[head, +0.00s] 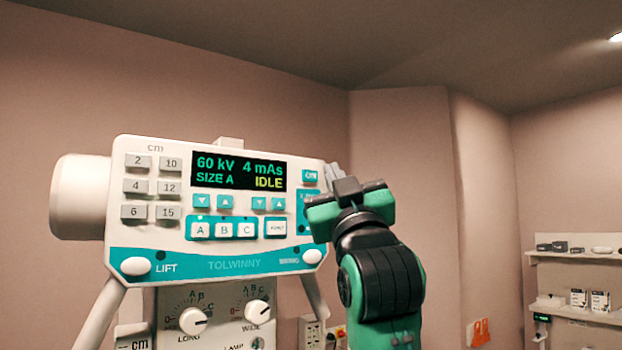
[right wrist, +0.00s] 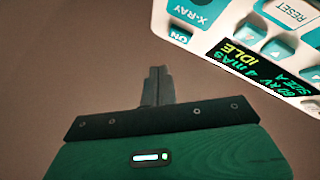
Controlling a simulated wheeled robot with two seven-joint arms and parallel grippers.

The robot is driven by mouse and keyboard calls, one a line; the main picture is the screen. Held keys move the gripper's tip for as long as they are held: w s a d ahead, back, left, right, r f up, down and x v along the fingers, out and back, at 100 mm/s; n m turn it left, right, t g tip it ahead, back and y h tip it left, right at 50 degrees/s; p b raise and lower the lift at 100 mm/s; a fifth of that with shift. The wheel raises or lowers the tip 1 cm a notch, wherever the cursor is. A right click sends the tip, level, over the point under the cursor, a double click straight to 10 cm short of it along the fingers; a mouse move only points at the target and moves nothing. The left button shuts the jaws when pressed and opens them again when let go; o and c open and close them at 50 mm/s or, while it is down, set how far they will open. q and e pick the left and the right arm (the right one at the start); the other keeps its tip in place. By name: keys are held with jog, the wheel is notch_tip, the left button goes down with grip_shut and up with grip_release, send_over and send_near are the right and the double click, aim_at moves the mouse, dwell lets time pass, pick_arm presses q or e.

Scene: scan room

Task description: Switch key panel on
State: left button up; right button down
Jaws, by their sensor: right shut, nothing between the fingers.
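The key panel (head: 215,262) is a white and teal control unit at the left middle of the head view. Its display (head: 238,172) is lit and reads 60 kV, 4 mAs, SIZE A, IDLE. The teal ON key (head: 310,176) is at its upper right corner; it also shows in the right wrist view (right wrist: 181,39). My right gripper (head: 340,182) is shut and empty, just right of the panel's right edge. In the right wrist view its fingers (right wrist: 157,85) are together, apart from the ON key. The gripper partly hides the teal X-RAY area. My left gripper is out of view.
Below the panel is a unit with LONG and WIDE knobs (head: 193,322). A white cylinder (head: 80,197) sticks out at the panel's left. Shelves (head: 575,257) with boxes stand at the far right. The space right of my right arm looks free.

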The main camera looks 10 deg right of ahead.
jog(key=shift+s+d, duration=0.2)
jog(key=shift+s, duration=0.35)
jog(key=shift+s+d, duration=0.15)
jog(key=shift+s, duration=0.35)
